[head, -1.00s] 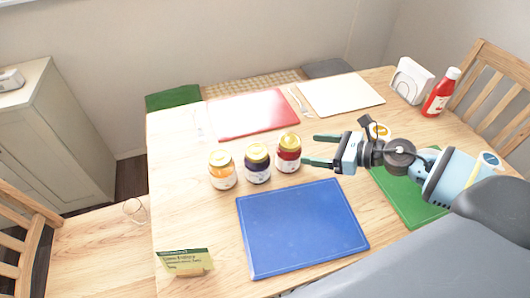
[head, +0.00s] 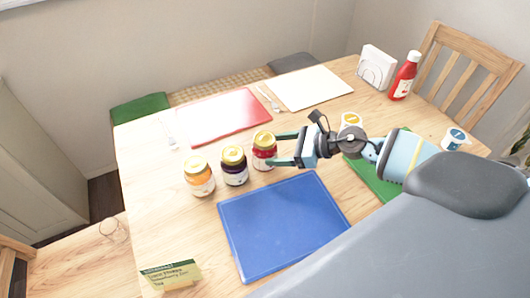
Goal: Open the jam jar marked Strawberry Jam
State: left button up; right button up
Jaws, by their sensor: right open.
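Three jars with gold lids stand upright in a row on the wooden table: an orange one (head: 199,180), a dark purple one (head: 234,168) and a red one (head: 264,154). Their label text is too small to read; the red one looks like the strawberry jam. Its lid (head: 264,138) is on. My right gripper (head: 274,150) is open, coming from the right, with its fingertips at the right side of the red jar. I cannot tell whether they touch it. My left gripper is not in view.
A blue board (head: 282,222) lies in front of the jars, a red board (head: 229,117) behind them. A green board (head: 377,180) lies under my right arm. A ketchup bottle (head: 405,78) and napkin holder (head: 375,67) stand at the back right. A card (head: 170,275) is at the front left.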

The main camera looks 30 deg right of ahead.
aim_at(265, 149)
jog(key=x, duration=0.3)
jog(key=shift+w+a+r+p, duration=0.15)
jog(key=shift+w+a+p, duration=0.15)
jog(key=shift+w+a, duration=0.05)
jog(key=shift+w+a+f, duration=0.2)
jog(key=shift+w, duration=0.05)
